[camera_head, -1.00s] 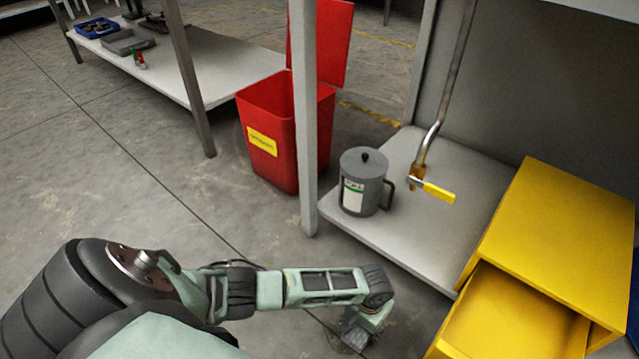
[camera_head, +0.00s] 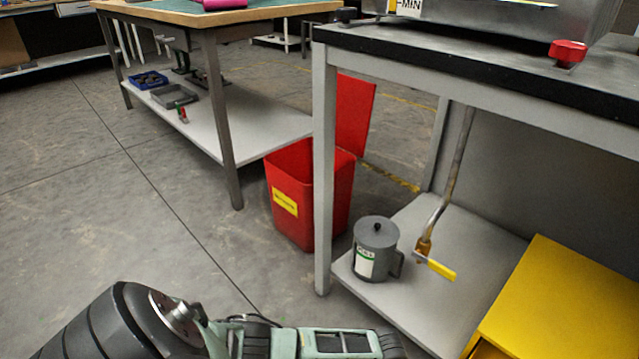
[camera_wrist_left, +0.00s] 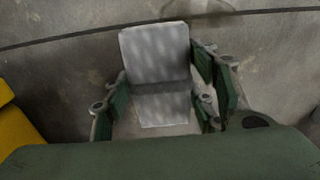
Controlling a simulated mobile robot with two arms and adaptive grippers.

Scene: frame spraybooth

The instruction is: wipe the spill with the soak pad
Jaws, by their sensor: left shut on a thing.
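In the left wrist view my left gripper (camera_wrist_left: 160,97) is shut on a light grey, flat soak pad (camera_wrist_left: 155,52). The pad sticks out beyond the green-sided fingers, above the grey concrete floor. In the head view only part of my left arm shows at the bottom; its gripper is below the picture edge. A faint darker patch with a curved edge shows on the floor at the top of the wrist view; I cannot tell whether it is the spill. My right gripper is in neither view.
A grey lidded can (camera_head: 375,250) and a pipe with a yellow valve handle (camera_head: 441,270) are on the lower shelf (camera_head: 425,315) of the right bench. A yellow cabinet (camera_head: 570,300) stands at right. A red bin (camera_head: 293,215) stands open behind the bench leg. Floor at left is clear.

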